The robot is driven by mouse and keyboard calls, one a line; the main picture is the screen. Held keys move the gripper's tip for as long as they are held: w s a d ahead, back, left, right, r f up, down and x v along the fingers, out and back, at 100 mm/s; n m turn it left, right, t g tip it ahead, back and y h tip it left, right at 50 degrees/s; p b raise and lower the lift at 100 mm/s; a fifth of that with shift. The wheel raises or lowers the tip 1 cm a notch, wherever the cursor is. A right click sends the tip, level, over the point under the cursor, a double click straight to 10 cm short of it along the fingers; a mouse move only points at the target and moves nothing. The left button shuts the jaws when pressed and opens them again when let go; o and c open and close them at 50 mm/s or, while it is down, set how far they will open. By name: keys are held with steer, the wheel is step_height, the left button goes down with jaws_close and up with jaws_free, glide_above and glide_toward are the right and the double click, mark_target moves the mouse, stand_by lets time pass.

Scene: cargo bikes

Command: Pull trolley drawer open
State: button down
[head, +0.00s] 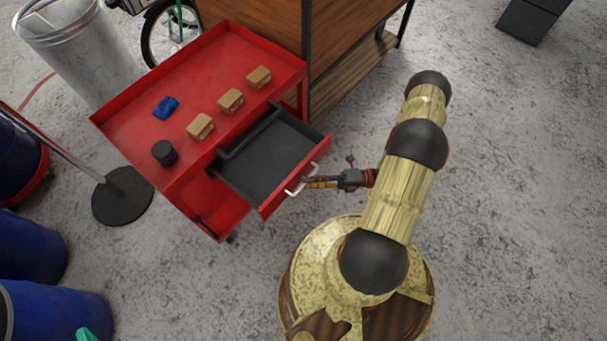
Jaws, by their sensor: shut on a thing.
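The red trolley (128,131) stands left of centre in the head view. Its drawer (262,166) is pulled well out toward the lower right, and its dark inside looks empty. The drawer has a red front panel with a pale handle (297,188). My gripper (308,183) is at the handle and shut on it. The fingertips are small in the view, and their exact hold is hard to make out.
Several small brown boxes (231,100), a blue item (165,107) and a black cylinder (164,152) sit on the trolley top. A wooden bench (350,75) stands behind. Blue barrels (50,313) and a post base (122,197) are left.

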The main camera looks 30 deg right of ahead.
stand_by(0.3)
steer(key=c, duration=2.2)
jaws_free()
steer(key=shift+s+d, duration=0.1)
steer(key=shift+d, duration=0.1)
steer(key=v, duration=1.1)
steer(key=shift+s+d+f, duration=0.15)
steer(key=shift+d, duration=0.2)
